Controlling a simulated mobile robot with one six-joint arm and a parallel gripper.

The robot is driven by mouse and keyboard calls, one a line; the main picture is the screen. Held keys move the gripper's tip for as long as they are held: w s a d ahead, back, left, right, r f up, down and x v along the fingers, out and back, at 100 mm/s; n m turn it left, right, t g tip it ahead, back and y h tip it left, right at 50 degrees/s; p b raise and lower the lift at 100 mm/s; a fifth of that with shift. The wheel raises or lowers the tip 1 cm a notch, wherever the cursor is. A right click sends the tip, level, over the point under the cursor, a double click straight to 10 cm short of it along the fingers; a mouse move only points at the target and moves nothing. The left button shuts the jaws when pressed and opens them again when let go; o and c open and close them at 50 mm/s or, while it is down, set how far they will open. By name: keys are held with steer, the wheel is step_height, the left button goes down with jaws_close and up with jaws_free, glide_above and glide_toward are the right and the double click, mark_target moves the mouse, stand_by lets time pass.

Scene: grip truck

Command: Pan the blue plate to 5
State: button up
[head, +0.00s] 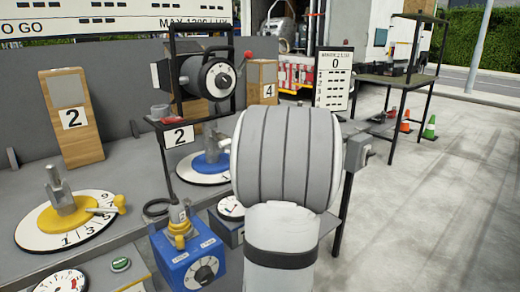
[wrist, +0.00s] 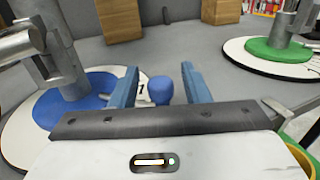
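The blue plate (head: 203,164) is a round blue disc on a white numbered dial, partly hidden behind my arm in the head view. In the wrist view the blue plate (wrist: 75,103) is at the left, with a metal post standing on it. Its blue knob (wrist: 160,91) shows between the two blue fingers of my gripper (wrist: 158,72), beside a number 1 on the dial. My gripper is open, with a gap between each finger and the knob. I cannot tell how deep the knob sits between the fingers. My gripper is hidden in the head view.
A yellow plate (head: 66,213) with a metal post is at the left. A green plate (wrist: 275,50) is at the upper right in the wrist view. Wooden blocks (wrist: 121,20) stand behind. A black-framed stand (head: 205,75) with a dial rises near the blue plate.

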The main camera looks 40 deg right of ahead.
steer(key=shift+s, duration=0.15)
steer(key=p+v, duration=0.1)
steer(key=v, duration=0.6)
steer(key=shift+s+a, duration=0.15)
steer(key=shift+s, duration=0.1)
stand_by(0.4)
